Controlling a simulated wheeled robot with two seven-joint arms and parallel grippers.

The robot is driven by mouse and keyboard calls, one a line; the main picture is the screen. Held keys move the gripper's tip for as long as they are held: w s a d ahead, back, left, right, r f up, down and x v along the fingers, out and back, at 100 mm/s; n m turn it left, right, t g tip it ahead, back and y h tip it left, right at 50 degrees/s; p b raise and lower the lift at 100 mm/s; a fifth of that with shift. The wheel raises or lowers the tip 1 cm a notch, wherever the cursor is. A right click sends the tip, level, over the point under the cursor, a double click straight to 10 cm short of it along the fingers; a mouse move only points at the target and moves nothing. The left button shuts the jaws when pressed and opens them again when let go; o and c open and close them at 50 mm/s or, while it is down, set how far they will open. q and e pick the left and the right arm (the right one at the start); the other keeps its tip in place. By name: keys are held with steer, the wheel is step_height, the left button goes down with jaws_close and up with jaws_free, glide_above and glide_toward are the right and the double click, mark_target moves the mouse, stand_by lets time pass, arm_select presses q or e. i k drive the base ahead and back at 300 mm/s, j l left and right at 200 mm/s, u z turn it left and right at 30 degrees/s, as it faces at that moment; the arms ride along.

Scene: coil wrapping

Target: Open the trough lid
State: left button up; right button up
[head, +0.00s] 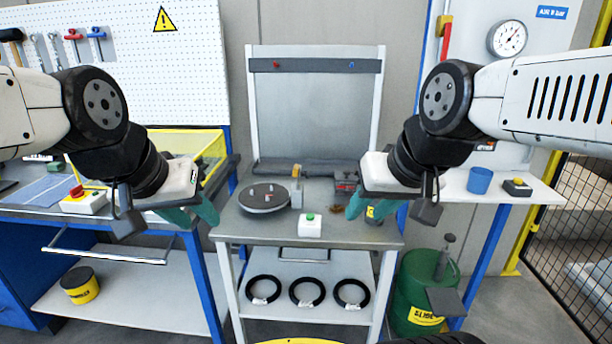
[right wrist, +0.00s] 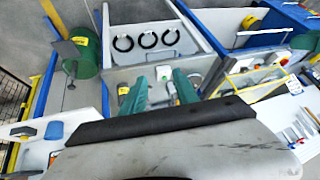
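A yellow-framed, clear-sided box (head: 190,143) stands on the left bench, partly hidden behind my left arm; it also shows in the right wrist view (right wrist: 250,82). I cannot tell for sure whether it is the trough or how its lid sits. My left gripper (head: 194,214) is in front of the left bench's right end, with its teal fingers apart and nothing seen between them. My right gripper (head: 370,209) is above the middle table's right front corner, its teal fingers apart and empty in the right wrist view (right wrist: 160,84).
The middle table (head: 255,226) carries a round dark disc (head: 264,197) and a green-button box (head: 311,226). Several black coils (head: 307,292) lie on its lower shelf. A red-button box (head: 84,201) is on the left bench. A green drum (head: 421,290) stands at right.

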mark_target(346, 176)
steer(key=z, duration=0.5)
steer(key=i+l+u, duration=0.1)
steer(key=i, duration=0.5)
steer(key=i+l+u, duration=0.1)
steer(key=i, duration=0.45)
